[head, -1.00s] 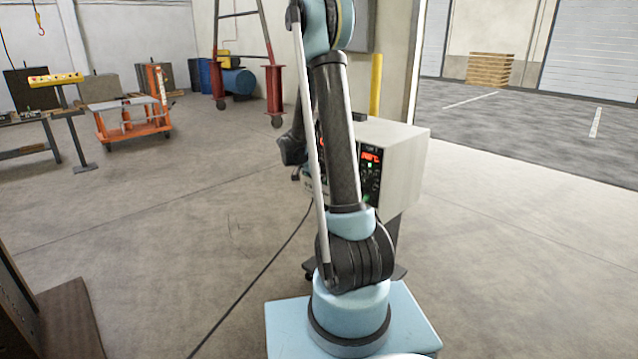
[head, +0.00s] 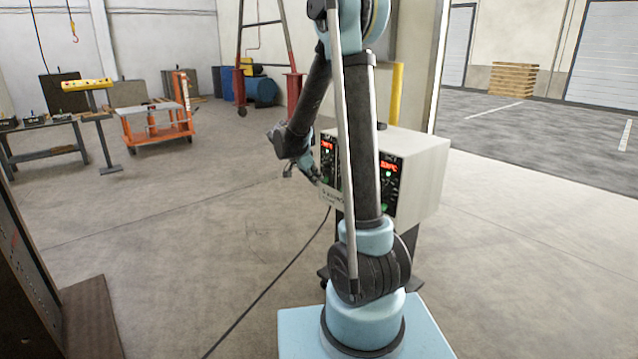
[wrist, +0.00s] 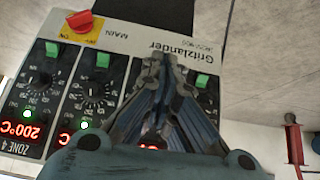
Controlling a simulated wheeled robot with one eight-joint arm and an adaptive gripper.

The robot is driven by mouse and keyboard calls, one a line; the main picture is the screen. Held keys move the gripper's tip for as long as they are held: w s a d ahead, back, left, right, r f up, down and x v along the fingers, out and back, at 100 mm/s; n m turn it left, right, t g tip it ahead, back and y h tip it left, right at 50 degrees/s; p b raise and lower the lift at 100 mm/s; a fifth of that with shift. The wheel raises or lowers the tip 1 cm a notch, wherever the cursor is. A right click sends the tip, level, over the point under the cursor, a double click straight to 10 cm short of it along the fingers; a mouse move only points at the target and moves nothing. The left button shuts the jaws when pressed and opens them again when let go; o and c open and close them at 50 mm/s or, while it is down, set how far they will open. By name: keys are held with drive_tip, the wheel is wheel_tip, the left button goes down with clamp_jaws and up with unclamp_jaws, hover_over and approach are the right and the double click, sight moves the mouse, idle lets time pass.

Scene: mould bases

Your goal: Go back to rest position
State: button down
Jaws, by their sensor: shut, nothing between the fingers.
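My gripper (wrist: 158,62) is shut and empty in the wrist view, its fingertips together in front of the control box's panel. In the head view my gripper (head: 314,180) hangs at the end of my folded arm, beside the left part of the box's front. The control box (head: 425,172) is pale, with red temperature displays and green lights. In the wrist view its panel (wrist: 105,70) appears upside down, with knobs, green switches and a red switch on a yellow plate. I cannot tell whether the fingertips touch the panel.
A black cable (head: 265,290) runs across the floor from the box. An orange cart (head: 160,130) and a workbench (head: 45,155) stand at the back left. A dark mould base (head: 25,270) is close at the left edge.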

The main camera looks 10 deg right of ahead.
idle(0.3)
drive_tip(key=s+d+r+n+g+y, duration=0.1)
drive_tip(key=s+d+r+n, duration=0.15)
drive_tip(key=s, duration=0.75)
drive_tip(key=s+d+r+n+y, duration=0.2)
drive_tip(key=s+n, duration=0.1)
drive_tip(key=s, duration=0.6)
drive_tip(key=s+f+n+y, duration=0.1)
drive_tip(key=s+f+n, duration=0.2)
drive_tip(key=s, duration=0.7)
drive_tip(key=s+a+f+n+y, duration=0.1)
drive_tip(key=s+f+n+y, duration=0.1)
drive_tip(key=s, duration=0.7)
drive_tip(key=shift+s+a+f+n+g, duration=0.25)
drive_tip(key=shift+s+f+n+g, duration=0.15)
drive_tip(key=shift+n, duration=0.35)
